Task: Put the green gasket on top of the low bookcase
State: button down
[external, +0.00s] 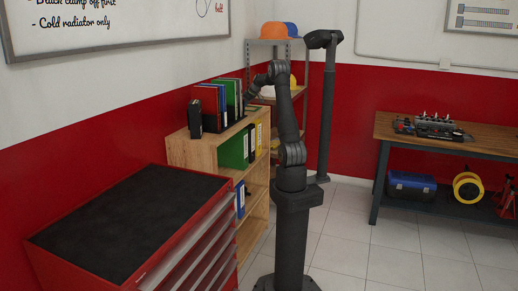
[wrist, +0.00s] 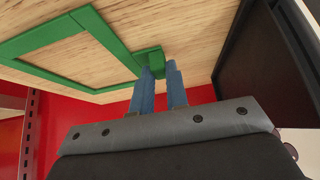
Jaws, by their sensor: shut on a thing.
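The green gasket (wrist: 105,35) is a flat rectangular frame with a small block-like tab. In the wrist view it lies along the pale wooden top of the low bookcase (wrist: 195,30), looking flat against it or very close to it. My gripper (wrist: 160,72) has its two blue fingers closed at the tab. In the external view the bookcase (external: 178,150) stands against the wall, and my gripper (external: 250,92) is low over its far end, partly hidden.
Upright binders (external: 220,102) stand on the bookcase top, left of my gripper. A dark panel, perhaps a binder (wrist: 280,55), is close by in the wrist view. A red tool cabinet (external: 120,215) is in front, and a metal shelf with helmets (external: 274,31) behind.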

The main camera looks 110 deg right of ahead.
jog(key=c, duration=1.4)
grip_release()
jog(key=shift+f, duration=0.1)
jog(key=shift+r, duration=0.25)
jog(key=v, duration=1.2)
jog(key=shift+f, duration=0.15)
